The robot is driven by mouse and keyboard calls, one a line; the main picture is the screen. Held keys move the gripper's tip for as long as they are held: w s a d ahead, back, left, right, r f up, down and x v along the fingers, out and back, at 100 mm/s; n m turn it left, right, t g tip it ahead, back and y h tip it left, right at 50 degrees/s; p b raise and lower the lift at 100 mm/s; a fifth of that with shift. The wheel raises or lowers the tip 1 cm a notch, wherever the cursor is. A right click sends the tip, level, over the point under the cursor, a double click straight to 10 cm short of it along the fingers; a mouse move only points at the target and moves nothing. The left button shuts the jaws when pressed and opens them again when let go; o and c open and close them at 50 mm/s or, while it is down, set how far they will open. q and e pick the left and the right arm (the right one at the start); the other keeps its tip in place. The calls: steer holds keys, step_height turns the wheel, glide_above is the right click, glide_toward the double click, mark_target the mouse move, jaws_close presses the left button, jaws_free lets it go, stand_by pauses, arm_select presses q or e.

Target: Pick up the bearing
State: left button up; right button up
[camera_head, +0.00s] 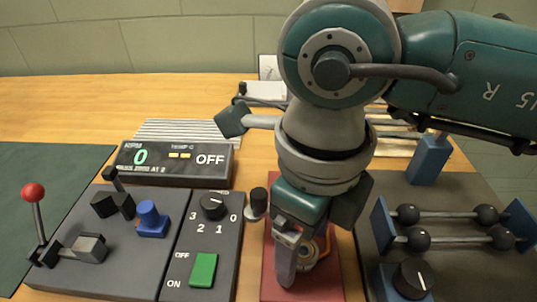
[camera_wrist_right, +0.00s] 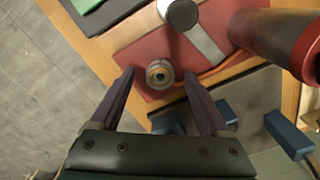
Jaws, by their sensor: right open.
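The bearing (camera_wrist_right: 159,75) is a small round silver ring with an orange and dark centre. It lies on a red mat (camera_wrist_right: 140,48) in the right wrist view. In the head view the bearing (camera_head: 309,252) is partly hidden behind my right gripper (camera_head: 296,268). My right gripper is open and points down over the red mat (camera_head: 288,290). In the right wrist view its two fingers stand on either side of the bearing, with the gripper (camera_wrist_right: 160,84) empty between them. I cannot tell the exact height of the fingertips. My left gripper is not in view.
A dark control panel (camera_head: 173,262) with a red-knobbed lever and green switch stands left of the mat. A display box (camera_head: 172,165) reads OFF behind it. A rod fixture with black balls (camera_head: 408,213) stands at right. A metal cylinder (camera_wrist_right: 179,14) is near the bearing.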

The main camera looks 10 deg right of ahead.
jaws_close()
stand_by(0.6)
